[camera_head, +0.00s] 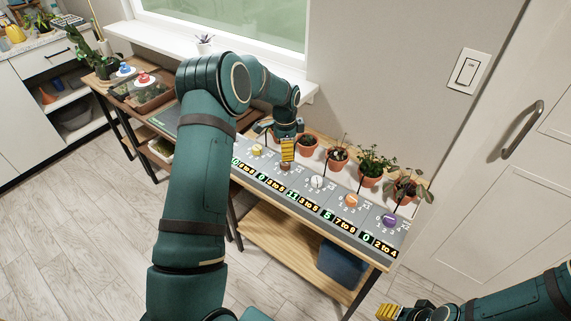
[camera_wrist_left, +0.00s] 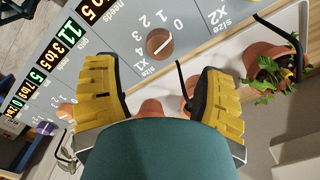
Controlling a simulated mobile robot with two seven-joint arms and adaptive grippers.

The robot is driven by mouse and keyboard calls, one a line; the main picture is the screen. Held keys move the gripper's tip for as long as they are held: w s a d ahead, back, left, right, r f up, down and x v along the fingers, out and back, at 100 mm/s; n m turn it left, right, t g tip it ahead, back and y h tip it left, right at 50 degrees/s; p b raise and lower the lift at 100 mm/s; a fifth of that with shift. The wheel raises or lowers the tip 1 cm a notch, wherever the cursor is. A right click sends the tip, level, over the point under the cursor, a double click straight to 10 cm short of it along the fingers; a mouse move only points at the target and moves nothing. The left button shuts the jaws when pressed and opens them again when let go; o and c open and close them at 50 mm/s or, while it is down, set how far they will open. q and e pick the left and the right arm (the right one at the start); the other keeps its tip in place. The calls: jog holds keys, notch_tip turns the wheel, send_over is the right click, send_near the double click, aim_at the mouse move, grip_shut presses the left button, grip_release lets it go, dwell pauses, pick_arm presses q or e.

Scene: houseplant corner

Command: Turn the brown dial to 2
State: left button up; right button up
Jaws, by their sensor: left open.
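The brown dial (camera_wrist_left: 160,42) sits on the grey panel (camera_wrist_left: 110,38), with the numbers 0 to 4 around it. Its pale mark slants from lower left to upper right, roughly in line with the 0; I cannot tell which end is the pointer. In the head view the brown dial (camera_head: 285,167) is partly hidden under my left gripper (camera_head: 287,158). In the wrist view my left gripper (camera_wrist_left: 157,80) is open and empty, its yellow fingers on either side below the dial, apart from it. My right gripper (camera_head: 388,312) is at the bottom edge, partly cut off.
On the same panel are a yellow dial (camera_head: 256,150), white dial (camera_head: 318,182), orange dial (camera_head: 350,201) and purple dial (camera_head: 389,221). Lit number displays (camera_head: 328,215) line the front edge. Potted plants (camera_head: 370,165) stand close behind the dials. A window sill is behind.

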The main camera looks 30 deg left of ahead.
aim_at(285, 165)
pick_arm(q)
notch_tip(285, 165, down, 7)
jog(key=shift+r+b, duration=0.1)
jog(key=shift+b, duration=0.35)
grip_shut()
